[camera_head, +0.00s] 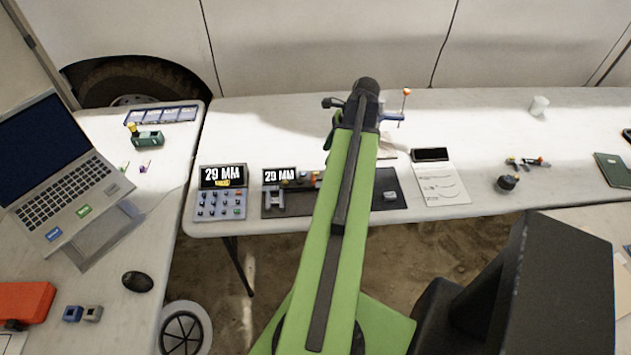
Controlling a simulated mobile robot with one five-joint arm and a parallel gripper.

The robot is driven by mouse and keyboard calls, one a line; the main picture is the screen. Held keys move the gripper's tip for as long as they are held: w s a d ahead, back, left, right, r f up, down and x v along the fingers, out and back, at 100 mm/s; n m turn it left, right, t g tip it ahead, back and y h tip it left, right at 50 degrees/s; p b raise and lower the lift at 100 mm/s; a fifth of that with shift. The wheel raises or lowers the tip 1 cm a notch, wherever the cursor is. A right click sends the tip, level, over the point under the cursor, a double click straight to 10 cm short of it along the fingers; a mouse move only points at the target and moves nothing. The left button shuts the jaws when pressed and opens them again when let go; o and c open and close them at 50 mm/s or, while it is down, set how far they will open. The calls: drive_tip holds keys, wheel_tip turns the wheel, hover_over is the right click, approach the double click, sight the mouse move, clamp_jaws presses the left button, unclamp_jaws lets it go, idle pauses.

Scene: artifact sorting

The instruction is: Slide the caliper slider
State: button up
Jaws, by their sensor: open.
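The caliper (274,196) lies at the left end of a dark mat (388,203), on the front part of the middle table. My green arm rises through the middle of the picture and covers the mat's centre.
A keypad box (221,194), also reading 29 MM, stands left of the mat. A notepad (442,184) lies to its right. A laptop (62,166) and a mouse (137,281) are on the left table. A white cup (539,105) stands far right. The back of the middle table is mostly clear.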

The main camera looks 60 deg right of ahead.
sight(314, 177)
drive_tip(key=b+x, duration=0.9)
drive_tip(key=x, duration=0.3)
drive_tip(key=shift+f+b, duration=0.2)
drive_tip(key=shift+b, duration=0.15)
clamp_jaws()
idle(0.6)
